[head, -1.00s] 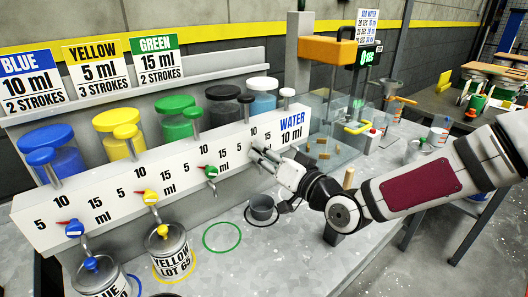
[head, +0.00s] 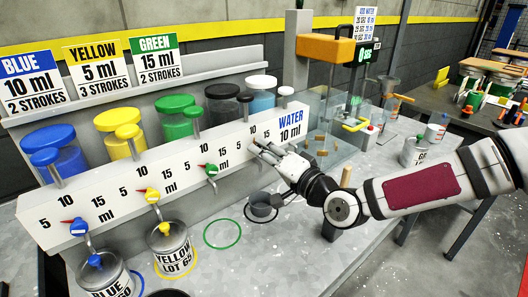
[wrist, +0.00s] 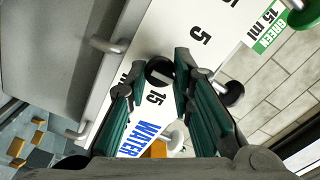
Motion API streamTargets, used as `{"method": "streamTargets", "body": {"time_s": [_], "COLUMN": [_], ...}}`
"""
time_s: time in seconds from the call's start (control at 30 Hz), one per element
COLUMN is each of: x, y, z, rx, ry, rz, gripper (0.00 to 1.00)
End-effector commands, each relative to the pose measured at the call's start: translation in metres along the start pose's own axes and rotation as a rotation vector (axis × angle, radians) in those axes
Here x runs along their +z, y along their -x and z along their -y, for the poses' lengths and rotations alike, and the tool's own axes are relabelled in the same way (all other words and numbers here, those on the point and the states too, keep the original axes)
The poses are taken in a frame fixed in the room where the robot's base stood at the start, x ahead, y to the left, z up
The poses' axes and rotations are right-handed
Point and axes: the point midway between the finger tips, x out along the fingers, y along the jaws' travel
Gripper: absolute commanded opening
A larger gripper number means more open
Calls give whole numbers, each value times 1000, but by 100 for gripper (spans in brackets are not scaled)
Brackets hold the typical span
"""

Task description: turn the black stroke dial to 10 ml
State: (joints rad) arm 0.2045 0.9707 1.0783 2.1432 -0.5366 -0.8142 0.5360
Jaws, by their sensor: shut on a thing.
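The black stroke dial (wrist: 158,71) shows in the wrist view as a round black knob with a pale mark, on the white panel (wrist: 180,50) beside the printed 15. My gripper (wrist: 161,66) has its two green fingers closed around the dial, one on each side. In the head view my gripper (head: 262,146) reaches the right part of the white panel (head: 130,190), below the printed 10 and 15. The fingers hide the dial there. The 10 of the dial's scale is hidden in the wrist view, so I cannot tell which number the dial points to.
Green (head: 211,169), yellow (head: 152,196) and blue (head: 79,227) dials sit further left on the panel. Inside the green ring (head: 240,236) is clear bench.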

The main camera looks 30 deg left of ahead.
Motion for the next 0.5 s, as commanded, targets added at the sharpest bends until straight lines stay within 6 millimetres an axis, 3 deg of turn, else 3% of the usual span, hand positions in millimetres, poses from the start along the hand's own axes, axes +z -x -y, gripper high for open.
{"method": "streamTargets", "body": {"time_s": [0.27,0.3,0.33,0.37,0.5], "x": [-1,-1,-1,-1,-1], "y": [0,0,0,0,0], "z": [0,0,0,0,0], "rx": [-1,-1,-1,-1,0], "ry": [1,1,1,1,1], "rz": [-3,-3,-3,-3,-2], "gripper": [0,28,35,41,41]}}
